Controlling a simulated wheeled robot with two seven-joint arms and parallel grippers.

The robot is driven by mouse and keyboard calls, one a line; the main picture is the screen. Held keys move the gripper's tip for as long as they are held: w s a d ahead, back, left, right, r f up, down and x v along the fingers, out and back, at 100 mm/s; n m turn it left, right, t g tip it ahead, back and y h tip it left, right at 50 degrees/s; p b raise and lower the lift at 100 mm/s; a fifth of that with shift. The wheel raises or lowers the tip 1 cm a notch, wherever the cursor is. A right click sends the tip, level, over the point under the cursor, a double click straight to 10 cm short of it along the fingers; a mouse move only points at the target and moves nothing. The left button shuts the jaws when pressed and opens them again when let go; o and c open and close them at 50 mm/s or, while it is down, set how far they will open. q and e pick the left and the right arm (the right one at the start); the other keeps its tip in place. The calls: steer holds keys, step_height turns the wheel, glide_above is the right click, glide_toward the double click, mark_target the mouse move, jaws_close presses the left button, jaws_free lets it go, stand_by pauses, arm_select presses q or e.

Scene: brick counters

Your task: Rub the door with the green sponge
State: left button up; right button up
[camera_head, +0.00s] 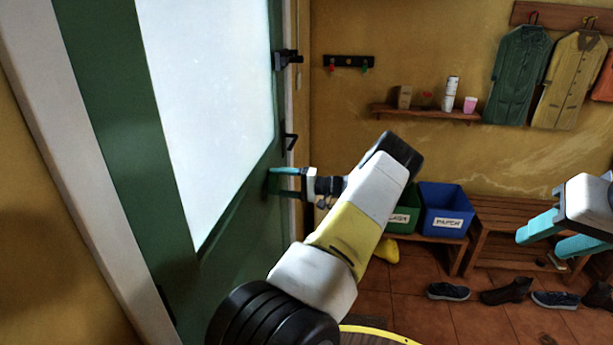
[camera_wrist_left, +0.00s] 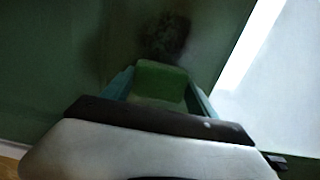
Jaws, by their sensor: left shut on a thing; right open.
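The green door (camera_head: 125,130) with a large pale glass pane (camera_head: 210,100) fills the left of the head view. My left gripper (camera_head: 275,182) reaches to the door's lower right part, below the black handle (camera_head: 290,142). It is shut on the green sponge (camera_wrist_left: 160,80), which shows between its teal fingers in the left wrist view. The sponge is at or very near the door's green surface (camera_wrist_left: 60,60); exact contact is hard to tell. A dark smudge (camera_wrist_left: 167,38) shows on the door just beyond the sponge. My right gripper (camera_head: 545,240) is open and empty at the right.
A green bin (camera_head: 403,215) and a blue bin (camera_head: 446,208) stand on a low wooden bench along the back wall. Shoes (camera_head: 507,290) lie on the tiled floor. A wall shelf (camera_head: 425,112) holds small items, and coats (camera_head: 518,75) hang at right.

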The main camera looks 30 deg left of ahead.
mark_target(265, 185)
arm_select(q)
steer(key=shift+s+d, duration=0.6)
steer(key=shift+s, duration=1.25)
steer(key=shift+s+d, duration=0.55)
steer(key=shift+s, duration=1.3)
steer(key=shift+s+d, duration=0.6)
steer(key=shift+s, duration=1.25)
steer(key=shift+a+r, duration=0.15)
steer(key=shift+r, duration=0.6)
steer(key=shift+w+a, duration=0.3)
steer(key=shift+w, duration=0.85)
steer(key=shift+w+a, duration=0.25)
steer(key=shift+w, duration=0.85)
steer(key=shift+w+a, duration=0.3)
steer(key=shift+w, duration=0.85)
steer(key=shift+w+a, duration=0.35)
steer(key=shift+w, duration=0.7)
steer(key=shift+w+a, duration=0.4)
steer(key=shift+w, duration=0.7)
steer(key=shift+w+a, duration=0.35)
steer(key=shift+w, duration=0.7)
steer(key=shift+d, duration=0.1)
steer(key=shift+v, duration=2.95)
steer(key=shift+v, duration=1.5)
